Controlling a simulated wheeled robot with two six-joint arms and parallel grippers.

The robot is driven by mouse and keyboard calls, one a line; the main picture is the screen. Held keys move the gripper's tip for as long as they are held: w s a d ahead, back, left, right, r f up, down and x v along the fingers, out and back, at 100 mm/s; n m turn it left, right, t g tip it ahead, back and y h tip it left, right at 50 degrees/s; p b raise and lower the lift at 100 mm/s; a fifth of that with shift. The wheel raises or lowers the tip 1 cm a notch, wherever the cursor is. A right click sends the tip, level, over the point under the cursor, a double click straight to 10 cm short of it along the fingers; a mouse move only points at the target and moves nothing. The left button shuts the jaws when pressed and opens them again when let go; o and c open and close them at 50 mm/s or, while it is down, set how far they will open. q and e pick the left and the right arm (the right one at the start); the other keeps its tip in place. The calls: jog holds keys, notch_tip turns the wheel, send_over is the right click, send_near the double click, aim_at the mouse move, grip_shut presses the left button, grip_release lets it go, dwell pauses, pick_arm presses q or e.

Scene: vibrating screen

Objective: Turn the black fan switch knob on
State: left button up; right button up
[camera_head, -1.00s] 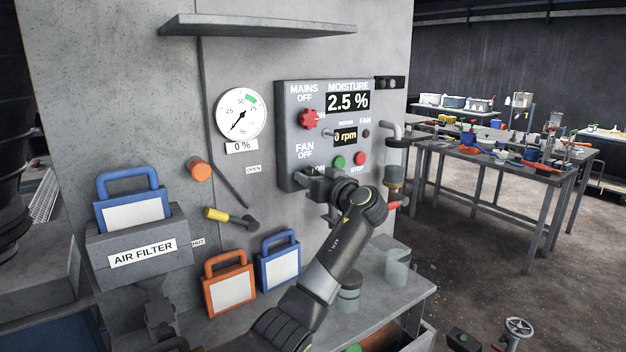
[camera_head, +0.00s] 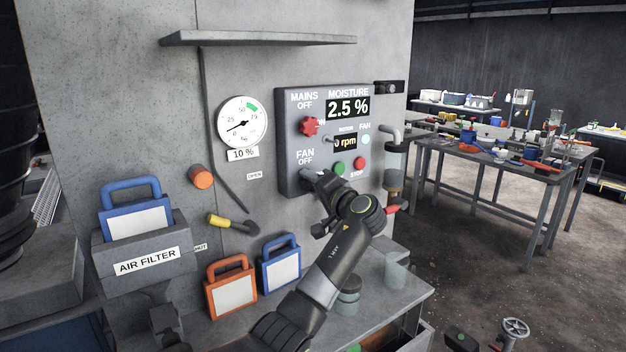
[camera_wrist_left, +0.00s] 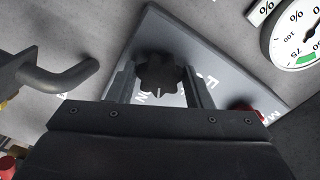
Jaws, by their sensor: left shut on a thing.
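The grey control panel (camera_head: 293,110) is on the wall in the head view. My left gripper (camera_head: 312,178) is at its lower left, just under the "FAN OFF" label. In the left wrist view, the black fan switch knob (camera_wrist_left: 160,72) sits between the two fingers of my left gripper (camera_wrist_left: 160,86), which is shut on it. A pale line shows on the knob, close to a partly hidden "N" label. In the head view the gripper mostly hides the knob. The fan lamp (camera_head: 366,139) is lit pale. The round gauge (camera_head: 242,122) has "10 %" below it.
A glass cylinder (camera_head: 394,170) stands right of the panel. Blue and orange framed filters and jars are below. A shelf (camera_head: 260,39) juts out above.

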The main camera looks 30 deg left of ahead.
pick_arm(q)
jog(key=shift+m+p, duration=1.7)
jog(key=shift+m, duration=0.9)
jog(key=o, duration=0.9)
jog(key=shift+o, duration=0.2)
jog(key=shift+d, duration=0.1)
